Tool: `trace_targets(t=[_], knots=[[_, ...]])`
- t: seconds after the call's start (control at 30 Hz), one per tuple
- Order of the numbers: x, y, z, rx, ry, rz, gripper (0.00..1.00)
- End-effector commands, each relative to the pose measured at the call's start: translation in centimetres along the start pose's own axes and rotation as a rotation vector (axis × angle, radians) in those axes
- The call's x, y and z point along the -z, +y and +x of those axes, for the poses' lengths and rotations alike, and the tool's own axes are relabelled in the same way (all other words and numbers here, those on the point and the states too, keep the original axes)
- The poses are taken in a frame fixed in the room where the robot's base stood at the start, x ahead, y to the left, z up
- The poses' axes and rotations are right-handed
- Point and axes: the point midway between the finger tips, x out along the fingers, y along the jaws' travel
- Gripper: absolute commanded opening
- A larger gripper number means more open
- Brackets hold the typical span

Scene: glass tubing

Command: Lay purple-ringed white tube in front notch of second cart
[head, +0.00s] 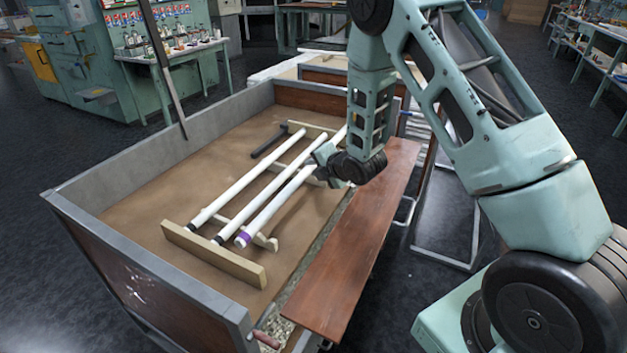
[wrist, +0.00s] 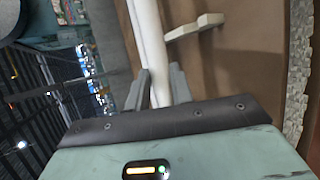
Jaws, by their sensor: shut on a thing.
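The purple-ringed white tube (head: 273,207) is the rightmost of three white tubes in the near cart, with its purple band at the near end. My gripper (head: 321,158) is at its far part. In the wrist view the fingers (wrist: 159,90) stand either side of a white tube (wrist: 149,35), closed on it; no purple shows there. Two other white tubes (head: 240,187) (head: 262,191) lie to its left, roughly parallel. Another cart (head: 325,76) stands behind. I cannot make out its notches.
The near cart has a raised grey rim (head: 150,150), a pale front bar (head: 213,256) and pale cross supports. A dark rod (head: 268,142) lies farther back. A reddish-brown board (head: 350,250) runs along the right side. A bench (head: 172,52) stands at the back left.

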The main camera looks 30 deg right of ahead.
Motion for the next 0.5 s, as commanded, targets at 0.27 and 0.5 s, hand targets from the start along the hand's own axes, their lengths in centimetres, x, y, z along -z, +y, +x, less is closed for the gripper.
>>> trace_targets(t=[0.27, 0.5], knots=[[0.8, -3.1, 1.9, 0.001, 0.000, 0.001, 0.00], [0.9, -3.5, 2.2, -0.001, 0.000, 0.000, 0.00]])
